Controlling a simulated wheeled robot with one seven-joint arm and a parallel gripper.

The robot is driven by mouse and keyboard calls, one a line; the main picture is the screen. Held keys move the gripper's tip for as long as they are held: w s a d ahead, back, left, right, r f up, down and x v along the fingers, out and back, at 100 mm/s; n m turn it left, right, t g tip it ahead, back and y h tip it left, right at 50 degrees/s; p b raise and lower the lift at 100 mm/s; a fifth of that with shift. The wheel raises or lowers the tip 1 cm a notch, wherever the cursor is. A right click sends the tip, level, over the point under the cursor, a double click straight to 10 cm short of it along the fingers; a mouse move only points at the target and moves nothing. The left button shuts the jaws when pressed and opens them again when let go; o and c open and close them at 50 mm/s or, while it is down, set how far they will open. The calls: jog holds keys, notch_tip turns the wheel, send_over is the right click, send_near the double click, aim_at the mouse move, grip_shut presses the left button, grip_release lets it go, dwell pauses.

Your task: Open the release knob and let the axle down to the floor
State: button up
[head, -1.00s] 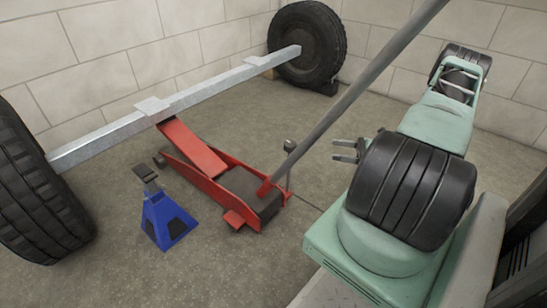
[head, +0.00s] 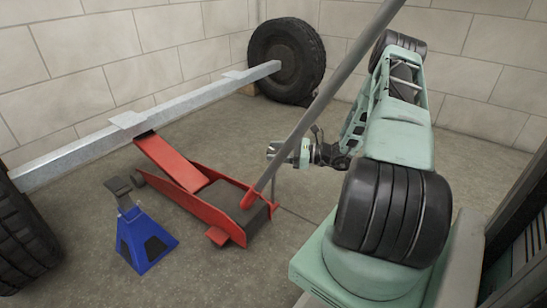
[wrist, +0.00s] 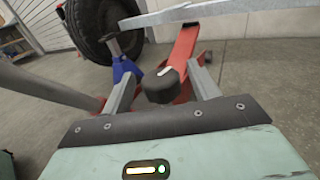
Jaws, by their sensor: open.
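The silver axle beam (head: 105,137) runs across the scene between two black tires and rests on the raised arm of the red floor jack (head: 182,170). A long grey handle (head: 330,90) slants up from the jack. The dark release knob (wrist: 162,86), with a white mark on top, shows in the wrist view between the two fingers of my gripper (wrist: 163,70). Gaps show on both sides of the knob. In the head view my gripper (head: 273,151) is beside the handle above the jack's near end, and the knob cannot be made out there.
A blue jack stand (head: 142,238) stands on the floor left of the jack, its top clear of the beam. The far tire (head: 287,60) is near the wall, and the near tire (head: 22,240) is at the left edge. The jack handle passes close to my gripper.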

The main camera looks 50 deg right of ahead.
jog(key=shift+w+a, duration=0.3)
jog(key=shift+w, duration=0.25)
jog(key=c, duration=0.9)
jog(key=shift+r+n+y+p, duration=0.3)
jog(key=shift+y+p, duration=0.1)
jog(key=shift+p, duration=0.45)
jog(key=shift+c, duration=0.2)
jog(key=shift+f+n+g+y+p, duration=0.2)
jog(key=shift+n+g+y+p, duration=0.3)
jog(key=shift+g+y+p, duration=0.3)
jog(key=shift+f, duration=0.15)
jog(key=o, duration=0.9)
jog(key=shift+o, duration=0.2)
